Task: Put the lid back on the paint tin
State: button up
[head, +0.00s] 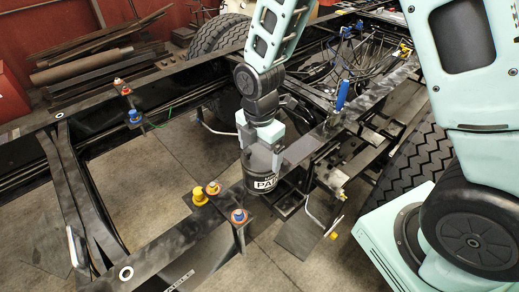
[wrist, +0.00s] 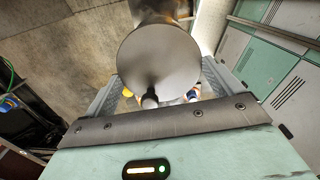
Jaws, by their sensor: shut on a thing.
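The paint tin (head: 264,184), dark with a white "PAINT" label, stands upright on the frame rail in the head view, directly below my gripper (head: 260,137). The lid (wrist: 160,55) is a plain grey disc with a small knob at its near edge in the wrist view. It covers the tin's mouth from this angle, and part of a metal cylinder shows behind it. My gripper's fingers (wrist: 160,98) stand either side of the lid's near part, shut on it. I cannot tell whether the lid is seated or just above the tin.
A dark frame rail (head: 170,240) runs below the tin. Yellow and orange fittings (head: 206,191) and a blue-topped one (head: 239,216) stand left of it. A blue-handled tool (head: 342,95) stands to the right. A large tyre (head: 415,165) is further right.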

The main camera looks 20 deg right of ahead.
dwell(0.8)
jog(key=o, duration=0.7)
jog(key=shift+c, duration=0.2)
jog(key=shift+r+p, duration=3.15)
jog(key=shift+r, duration=0.4)
grip_shut()
